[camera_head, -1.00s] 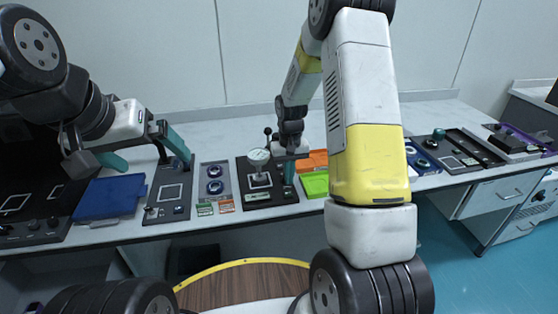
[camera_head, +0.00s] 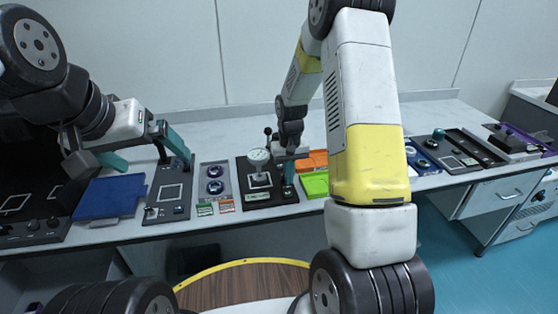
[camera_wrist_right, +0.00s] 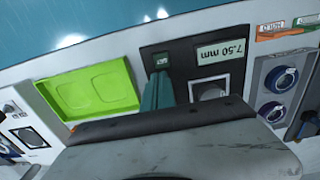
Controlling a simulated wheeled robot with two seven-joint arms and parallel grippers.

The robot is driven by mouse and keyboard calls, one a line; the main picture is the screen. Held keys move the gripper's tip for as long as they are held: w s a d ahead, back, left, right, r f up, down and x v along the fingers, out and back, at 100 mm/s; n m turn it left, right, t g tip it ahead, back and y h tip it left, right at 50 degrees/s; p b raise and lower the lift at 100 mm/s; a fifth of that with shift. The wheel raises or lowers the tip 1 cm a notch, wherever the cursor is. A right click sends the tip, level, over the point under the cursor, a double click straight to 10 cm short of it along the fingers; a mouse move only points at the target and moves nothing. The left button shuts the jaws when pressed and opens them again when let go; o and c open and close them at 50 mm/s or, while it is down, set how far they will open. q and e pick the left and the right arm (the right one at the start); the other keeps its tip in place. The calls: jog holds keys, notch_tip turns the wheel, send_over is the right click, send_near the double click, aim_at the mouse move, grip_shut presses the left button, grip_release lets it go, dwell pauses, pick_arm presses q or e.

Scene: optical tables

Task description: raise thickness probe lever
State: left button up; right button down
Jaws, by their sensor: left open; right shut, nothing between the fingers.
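The thickness probe station is a black plate (camera_head: 247,192) on the table, with a round white dial (camera_head: 258,155) above a small pad. A lever with a dark ball knob (camera_head: 267,131) stands up behind the dial. My right gripper (camera_head: 289,182) is shut and empty, pointing down over the right side of the plate, beside the dial. In the right wrist view its teal fingers (camera_wrist_right: 160,92) are together beside the "7.50 mm" label (camera_wrist_right: 221,52); the lever cannot be made out there. My left gripper (camera_head: 142,152) is open and empty, over the left stations.
A green tray (camera_head: 315,184) and an orange tray (camera_head: 314,160) lie right of the plate. To its left are a grey panel with blue rings (camera_head: 215,180), another black station (camera_head: 169,208) and a blue tray (camera_head: 108,198). The table behind is mostly clear.

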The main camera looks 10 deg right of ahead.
jog(key=shift+w, duration=0.1)
jog(key=shift+w, duration=1.8)
jog(key=shift+r, duration=0.15)
jog(key=shift+s+r, duration=0.2)
jog(key=shift+r, duration=0.9)
jog(key=shift+s+r, duration=0.25)
jog(key=shift+r, duration=0.9)
jog(key=shift+s+r, duration=0.2)
jog(key=shift+r, duration=0.9)
jog(key=shift+r, duration=0.1)
jog(key=s+r+t, duration=0.2)
jog(key=s+r, duration=0.3)
jog(key=r, duration=0.5)
jog(key=s+a+r+t+y, duration=0.1)
jog(key=s+r, duration=0.4)
jog(key=s, duration=0.6)
jog(key=s+a+r+t+y, duration=0.1)
jog(key=s+r+t, duration=0.2)
jog(key=s+r, duration=0.3)
jog(key=s, duration=0.4)
jog(key=shift+s+r, duration=0.2)
jog(key=shift+s, duration=0.2)
